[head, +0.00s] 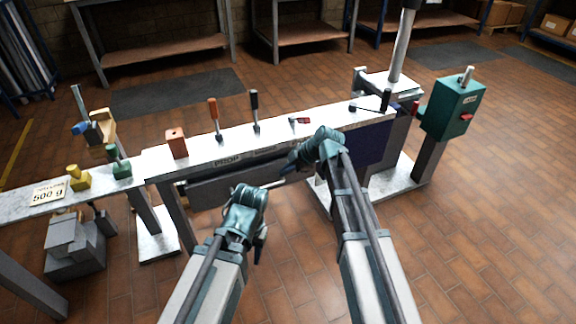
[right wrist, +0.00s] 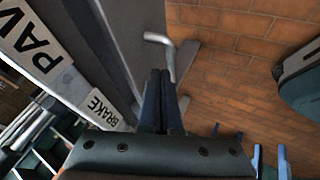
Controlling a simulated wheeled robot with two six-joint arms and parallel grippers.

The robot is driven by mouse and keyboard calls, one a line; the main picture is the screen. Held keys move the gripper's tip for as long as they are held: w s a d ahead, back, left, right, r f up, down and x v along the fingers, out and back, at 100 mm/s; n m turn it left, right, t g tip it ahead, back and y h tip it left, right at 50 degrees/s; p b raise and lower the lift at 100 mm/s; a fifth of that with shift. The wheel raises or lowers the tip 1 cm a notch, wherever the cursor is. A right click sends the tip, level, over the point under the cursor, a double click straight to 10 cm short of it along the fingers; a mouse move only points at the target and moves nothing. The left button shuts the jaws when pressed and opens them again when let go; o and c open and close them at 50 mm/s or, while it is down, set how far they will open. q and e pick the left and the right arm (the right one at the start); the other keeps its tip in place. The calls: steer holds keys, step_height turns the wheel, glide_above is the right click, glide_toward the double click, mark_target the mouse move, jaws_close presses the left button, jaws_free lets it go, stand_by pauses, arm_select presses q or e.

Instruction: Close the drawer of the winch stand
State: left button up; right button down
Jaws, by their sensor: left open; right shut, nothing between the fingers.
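The winch stand (head: 345,118) is a long white-topped bench across the middle of the head view. Its grey drawer (head: 225,186) is under the top and its front stands out a little, with a dark gap above. A pale bar handle (head: 268,186) runs along the front, partly hidden by my arms. In the right wrist view the bent handle end (right wrist: 160,38) lies just beyond my fingertips. My right gripper (head: 292,162) is shut and empty by the drawer's right part; its fingers show in the right wrist view (right wrist: 160,78). My left gripper (head: 261,248) is open, below and in front of the drawer.
Levers and an orange block (head: 176,142) stand on the bench top. A green control box (head: 452,105) on a post is at the right. A side shelf (head: 20,203) with weights is at the left. The tiled floor in front is clear.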

steer(key=p+v, duration=0.7)
steer(key=v, duration=0.3)
steer(key=shift+p, duration=0.3)
steer(key=shift+d, duration=0.1)
steer(key=s+a+r+m+g+h+p, duration=0.2)
steer(key=s+r+m+h+p, duration=0.1)
steer(key=s+r+m+p, duration=0.5)
steer(key=s+a+r+m+g+h+p, duration=0.2)
steer(key=s+r+m+p, duration=0.6)
steer(key=s+p, duration=0.7)
step_height(320, 180, up, 3)
steer(key=a+h, duration=0.1)
steer(key=h, duration=0.1)
steer(key=shift+s+m+h, duration=0.3)
steer(key=shift+f, duration=0.15)
